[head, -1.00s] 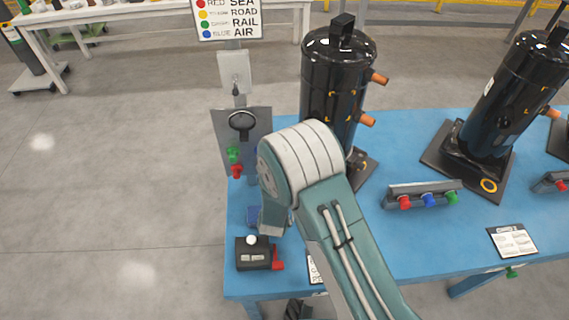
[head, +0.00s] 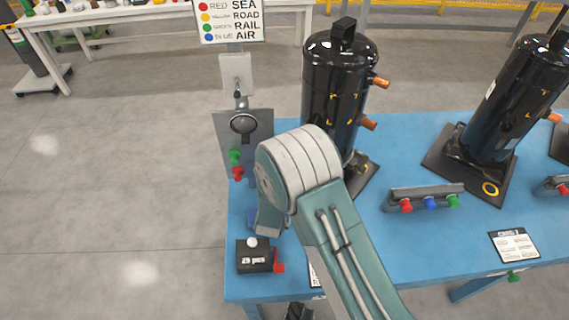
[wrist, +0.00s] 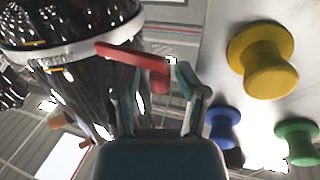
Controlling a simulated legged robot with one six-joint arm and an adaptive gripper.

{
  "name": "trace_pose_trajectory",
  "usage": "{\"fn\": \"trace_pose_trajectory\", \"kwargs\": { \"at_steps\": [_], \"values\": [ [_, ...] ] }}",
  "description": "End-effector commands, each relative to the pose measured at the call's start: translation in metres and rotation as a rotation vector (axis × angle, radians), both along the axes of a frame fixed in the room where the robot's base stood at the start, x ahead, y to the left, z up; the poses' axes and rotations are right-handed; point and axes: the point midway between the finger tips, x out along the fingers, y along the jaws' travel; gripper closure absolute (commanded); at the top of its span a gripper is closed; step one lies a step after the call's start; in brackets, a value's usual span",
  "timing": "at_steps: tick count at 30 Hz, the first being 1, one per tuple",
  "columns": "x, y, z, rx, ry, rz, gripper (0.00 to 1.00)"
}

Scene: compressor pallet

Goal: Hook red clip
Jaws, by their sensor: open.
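In the wrist view, a red clip (wrist: 135,56), a bar with a bent-down block end, shows just beyond my gripper (wrist: 155,75). The block end sits between the two teal fingertips, which are spread apart. I cannot tell whether either finger touches it. A black compressor (wrist: 75,75) with a pale band (wrist: 72,50) lies behind the clip at left. A yellow peg (wrist: 265,62), a blue peg (wrist: 222,122) and a green peg (wrist: 297,140) stand out from a pale panel at right. In the head view my own arm hides the gripper.
The head view shows a blue table (head: 420,240) with black compressors (head: 335,85) and (head: 500,100). A rack (head: 425,197) holds red, blue and green pieces. A black box (head: 253,257) stands at the near left edge. A colour sign (head: 230,20) stands behind a grey panel (head: 240,140).

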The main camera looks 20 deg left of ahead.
Motion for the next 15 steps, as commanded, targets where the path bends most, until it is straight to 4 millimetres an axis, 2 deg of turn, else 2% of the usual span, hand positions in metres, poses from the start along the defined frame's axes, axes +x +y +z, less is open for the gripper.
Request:
{"fn": "trace_pose_trajectory", "kwargs": {
  "at_steps": [5,8,15],
  "values": [
    [-0.002,0.002,0.000,-0.001,0.000,0.005,0.41],
    [-0.010,0.001,0.000,0.000,0.001,0.006,0.41],
    [-0.048,-0.004,-0.001,-0.001,0.002,0.005,0.41]
  ]
}}
